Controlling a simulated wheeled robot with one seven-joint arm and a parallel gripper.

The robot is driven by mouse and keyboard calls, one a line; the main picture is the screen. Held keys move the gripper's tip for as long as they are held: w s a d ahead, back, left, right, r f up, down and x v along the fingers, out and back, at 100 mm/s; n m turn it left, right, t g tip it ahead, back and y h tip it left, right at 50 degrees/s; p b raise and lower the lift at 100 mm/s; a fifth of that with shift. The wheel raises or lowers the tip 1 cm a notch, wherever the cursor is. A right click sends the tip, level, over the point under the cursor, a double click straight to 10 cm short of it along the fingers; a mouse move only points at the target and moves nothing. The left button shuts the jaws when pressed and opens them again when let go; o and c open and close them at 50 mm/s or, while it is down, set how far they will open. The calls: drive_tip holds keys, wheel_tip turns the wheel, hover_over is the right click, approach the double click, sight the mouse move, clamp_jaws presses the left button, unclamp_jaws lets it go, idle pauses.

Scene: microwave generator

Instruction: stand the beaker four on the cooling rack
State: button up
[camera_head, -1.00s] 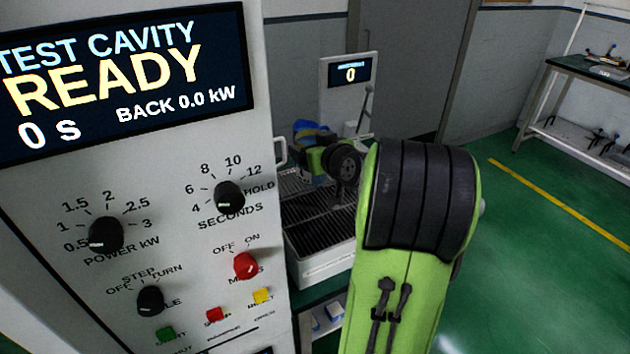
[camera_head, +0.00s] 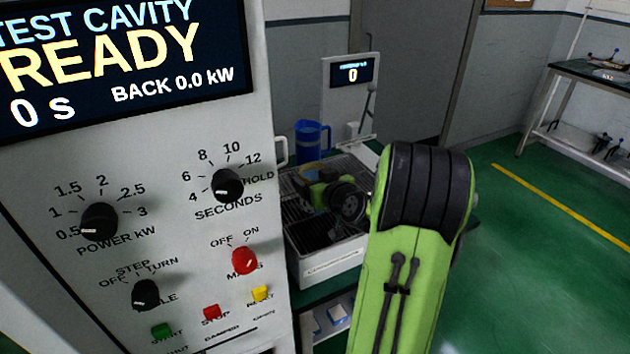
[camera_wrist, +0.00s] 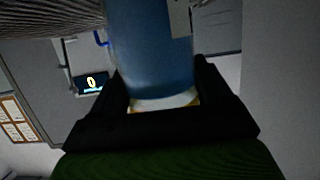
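My gripper (camera_wrist: 160,82) has its two dark fingers on either side of a blue beaker (camera_wrist: 150,45) in the wrist view and looks shut on it. A pale rim shows between the fingers, and a light label or patch lies along one side. No number can be read.
A display post (camera_head: 352,74) showing 0 is at the back. The generator panel (camera_head: 190,130) fills the left, close to the rack. Green floor (camera_head: 540,240) is open at right.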

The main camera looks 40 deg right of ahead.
drive_tip(key=o, duration=0.4)
drive_tip(key=shift+c, duration=0.2)
drive_tip(key=shift+r, duration=0.2)
drive_tip(key=b+v, duration=0.1)
drive_tip(key=v, duration=1.1)
drive_tip(key=shift+f, duration=0.1)
